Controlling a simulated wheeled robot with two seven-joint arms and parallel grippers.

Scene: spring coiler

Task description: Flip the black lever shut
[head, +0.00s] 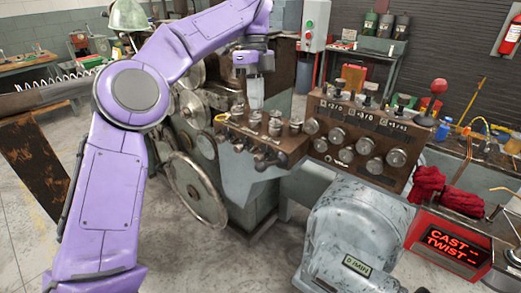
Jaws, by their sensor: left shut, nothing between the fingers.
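My left gripper (255,106) is shut and empty. It points down just above the back edge of the brown control box (282,143), near its small upright knobs. A gap between the fingertips and the box cannot be judged. Several dark knobbed handles (262,157) stick out from the front of this box. Small dark levers (391,86) stand on top of the brown dial panel (372,123) to the right. I cannot tell which of these is the black lever. My right gripper is not in view.
A large handwheel (194,190) stands below the box. A grey motor housing (352,235) fills the front. A red-knobbed lever (437,88), red cloths (445,190) and a lit red display (455,245) are at right. A spring (60,82) lies far left.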

